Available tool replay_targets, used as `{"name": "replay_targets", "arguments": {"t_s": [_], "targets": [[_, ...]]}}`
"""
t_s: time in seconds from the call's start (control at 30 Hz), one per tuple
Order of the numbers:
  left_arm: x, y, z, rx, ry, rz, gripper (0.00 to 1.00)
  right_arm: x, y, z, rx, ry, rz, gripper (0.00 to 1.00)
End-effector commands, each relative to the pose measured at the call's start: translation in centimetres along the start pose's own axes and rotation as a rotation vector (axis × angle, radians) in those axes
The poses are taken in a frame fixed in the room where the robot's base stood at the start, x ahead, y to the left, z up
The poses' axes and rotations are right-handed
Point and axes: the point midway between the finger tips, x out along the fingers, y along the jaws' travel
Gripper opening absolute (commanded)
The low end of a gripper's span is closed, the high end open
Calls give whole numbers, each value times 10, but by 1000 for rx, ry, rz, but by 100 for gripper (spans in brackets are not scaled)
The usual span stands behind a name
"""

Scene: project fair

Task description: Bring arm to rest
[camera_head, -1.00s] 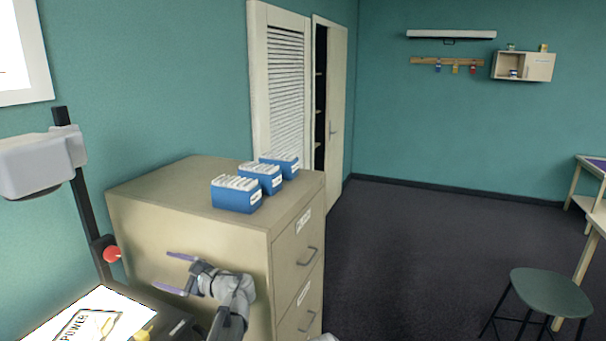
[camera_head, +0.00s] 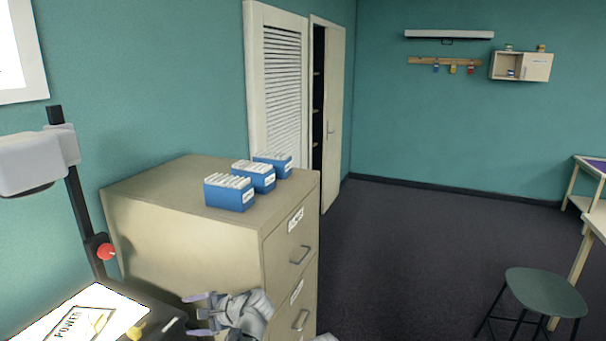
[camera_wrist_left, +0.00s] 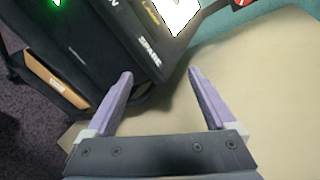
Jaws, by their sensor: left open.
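My left gripper (camera_head: 200,304) is low in the head view, in front of the side of the beige filing cabinet (camera_head: 180,235). It also shows in the left wrist view (camera_wrist_left: 158,85), where its two purple fingers are apart with nothing between them. Beyond the fingers there are a black machine (camera_wrist_left: 130,40) with a label reading "SPARE" and a beige surface. My right gripper is in neither view.
Several blue card boxes (camera_head: 229,192) stand in a row on the cabinet. An overhead projector with a lit glass top (camera_head: 75,318) and a black post (camera_head: 80,200) is at the left. A green stool (camera_head: 545,292) stands at the lower right. The dark floor between is clear.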

Motion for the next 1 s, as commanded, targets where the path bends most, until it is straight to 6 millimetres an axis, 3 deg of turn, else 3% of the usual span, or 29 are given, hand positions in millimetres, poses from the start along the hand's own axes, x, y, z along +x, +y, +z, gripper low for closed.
{"name": "replay_targets", "arguments": {"t_s": [0.17,0.3,0.4,0.5,0.7,1.0], "targets": [[-41,83,-17,-186,134,256,89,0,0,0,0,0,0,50],[-94,159,-29,-334,210,540,89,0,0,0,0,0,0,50],[-130,200,-31,-401,227,716,89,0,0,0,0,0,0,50],[-159,227,-31,-440,226,847,89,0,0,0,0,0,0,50],[-186,250,-29,-467,215,969,89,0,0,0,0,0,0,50],[-188,251,-30,-469,213,977,89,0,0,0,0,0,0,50]]}}
